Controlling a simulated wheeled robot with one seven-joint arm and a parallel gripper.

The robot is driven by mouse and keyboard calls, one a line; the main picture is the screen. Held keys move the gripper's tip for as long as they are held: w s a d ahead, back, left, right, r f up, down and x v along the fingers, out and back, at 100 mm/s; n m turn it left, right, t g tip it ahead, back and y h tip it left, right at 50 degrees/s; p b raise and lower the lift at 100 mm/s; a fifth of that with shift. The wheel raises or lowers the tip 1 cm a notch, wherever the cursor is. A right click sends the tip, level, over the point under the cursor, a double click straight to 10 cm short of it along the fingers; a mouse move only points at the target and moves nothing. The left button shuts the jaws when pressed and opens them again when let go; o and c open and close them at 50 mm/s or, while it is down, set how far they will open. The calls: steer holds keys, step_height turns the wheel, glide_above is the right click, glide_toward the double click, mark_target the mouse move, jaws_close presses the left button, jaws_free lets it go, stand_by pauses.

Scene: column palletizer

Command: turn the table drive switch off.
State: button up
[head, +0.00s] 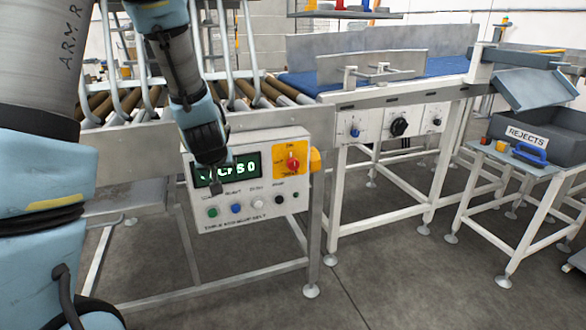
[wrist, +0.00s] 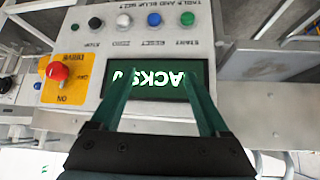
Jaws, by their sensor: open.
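The table drive switch (head: 293,162) is a red rotary knob on a yellow plate at the upper right of the white control box. In the wrist view the red knob (wrist: 60,72) shows at the left, upside down, with ON and DRIVE lettering on its plate. I cannot tell surely which mark the knob points to. My gripper (head: 217,184) is in front of the box's green-lit display, left of the switch and apart from it. In the wrist view my gripper (wrist: 157,68) has its two green fingers spread with nothing between them, framing the display.
Green, blue, white and black buttons (head: 237,208) line the box below the display. An orange part (head: 315,160) sits at the box's right corner. Rollers and bent metal rails (head: 240,95) lie above. A rejects table (head: 520,160) stands at the right.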

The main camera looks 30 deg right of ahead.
steer(key=d+f+m+t+b, duration=0.1)
steer(key=d+f+t, duration=0.25)
steer(key=d, duration=0.95)
steer(key=m+t, duration=0.2)
steer(key=t, duration=0.4)
glide_toward(295, 165)
steer(key=w, duration=0.3)
steer(key=w+d+p, duration=0.1)
steer(key=w, duration=0.6)
steer(key=shift+w+d+f+p, duration=0.15)
steer(key=shift+d+p, duration=0.1)
steer(key=shift+p, duration=0.15)
jaws_close()
